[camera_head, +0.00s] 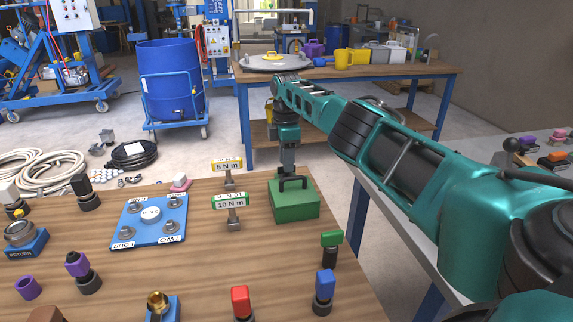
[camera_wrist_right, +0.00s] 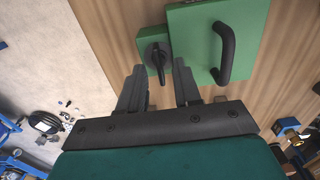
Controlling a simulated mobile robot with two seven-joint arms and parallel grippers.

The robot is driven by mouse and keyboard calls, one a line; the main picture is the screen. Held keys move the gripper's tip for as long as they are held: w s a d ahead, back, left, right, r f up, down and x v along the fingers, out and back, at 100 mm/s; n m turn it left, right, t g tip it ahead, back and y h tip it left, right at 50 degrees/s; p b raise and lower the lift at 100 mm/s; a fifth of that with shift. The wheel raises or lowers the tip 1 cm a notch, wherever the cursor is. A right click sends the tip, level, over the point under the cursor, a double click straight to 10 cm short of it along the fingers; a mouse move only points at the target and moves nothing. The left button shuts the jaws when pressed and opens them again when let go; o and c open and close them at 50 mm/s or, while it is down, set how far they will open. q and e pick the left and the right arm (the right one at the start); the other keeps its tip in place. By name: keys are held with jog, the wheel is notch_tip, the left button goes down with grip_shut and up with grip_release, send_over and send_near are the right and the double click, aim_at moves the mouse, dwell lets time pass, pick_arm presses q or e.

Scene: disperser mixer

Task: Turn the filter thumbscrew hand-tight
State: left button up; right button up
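In the right wrist view, a black thumbscrew (camera_wrist_right: 155,57) with a narrow wing sits on a small green block (camera_wrist_right: 147,44). A larger green housing (camera_wrist_right: 205,40) with a black bar handle (camera_wrist_right: 227,52) is beside it. My right gripper (camera_wrist_right: 159,70) is open, its two fingers apart and pointing at the thumbscrew, with the wing between their lines. I cannot tell if they touch it. In the head view the right gripper (camera_head: 288,168) points down behind the green housing (camera_head: 296,205) and its handle (camera_head: 293,183); the thumbscrew is hidden there. My left gripper is not in view.
Two torque signs, 5 N m (camera_head: 227,165) and 10 N m (camera_head: 231,202), stand left of the housing. A blue plate (camera_head: 150,238) with several screws lies further left. Coloured knobs, including green (camera_head: 331,240) and blue (camera_head: 325,283) ones, stand near the front.

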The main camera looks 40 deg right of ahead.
jog(key=shift+f, duration=0.65)
grip_shut()
